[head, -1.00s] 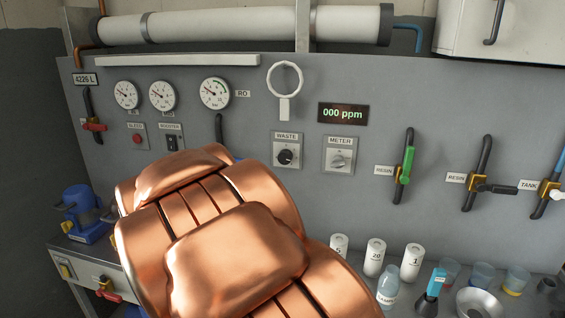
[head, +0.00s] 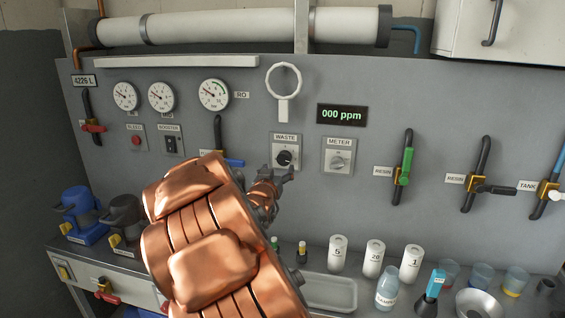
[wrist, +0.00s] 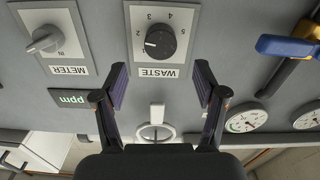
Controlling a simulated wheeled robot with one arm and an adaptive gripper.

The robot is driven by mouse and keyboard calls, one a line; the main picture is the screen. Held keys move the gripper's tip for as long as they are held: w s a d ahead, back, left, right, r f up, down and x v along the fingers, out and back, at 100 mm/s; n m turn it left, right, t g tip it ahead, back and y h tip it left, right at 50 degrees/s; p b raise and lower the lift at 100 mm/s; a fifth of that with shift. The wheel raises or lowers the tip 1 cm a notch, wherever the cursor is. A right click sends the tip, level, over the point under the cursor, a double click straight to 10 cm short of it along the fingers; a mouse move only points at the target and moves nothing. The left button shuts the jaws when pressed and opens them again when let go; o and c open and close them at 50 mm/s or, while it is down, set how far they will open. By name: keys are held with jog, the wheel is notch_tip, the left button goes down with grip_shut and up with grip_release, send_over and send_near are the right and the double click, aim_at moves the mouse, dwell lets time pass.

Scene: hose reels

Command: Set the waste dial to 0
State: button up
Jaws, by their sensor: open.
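The waste dial (head: 284,158) is a round black knob on a square pale plate under a WASTE label on the grey panel. In the wrist view, which is upside down, the waste dial (wrist: 160,41) shows small digits around it. Its white mark points left in that view, but I cannot tell the exact reading. My gripper (wrist: 160,76) is open and empty, its fingers spread to either side of the dial's line and apart from it. In the head view my gripper (head: 284,174) is just below the dial plate, partly hidden by my copper arm.
The meter switch (head: 338,161) sits right of the dial. A ppm display (head: 342,114) and a white ring (head: 283,79) are above it. A blue-handled valve (wrist: 286,46) and gauges are close by. Bottles, cups and a white tray (head: 330,291) stand on the bench below.

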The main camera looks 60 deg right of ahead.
aim_at(283, 161)
jog(key=shift+p+x, duration=0.9)
jog(key=shift+x, duration=2.4)
jog(key=shift+f, duration=0.1)
jog(key=c, duration=1.1)
jog(key=shift+c, duration=0.2)
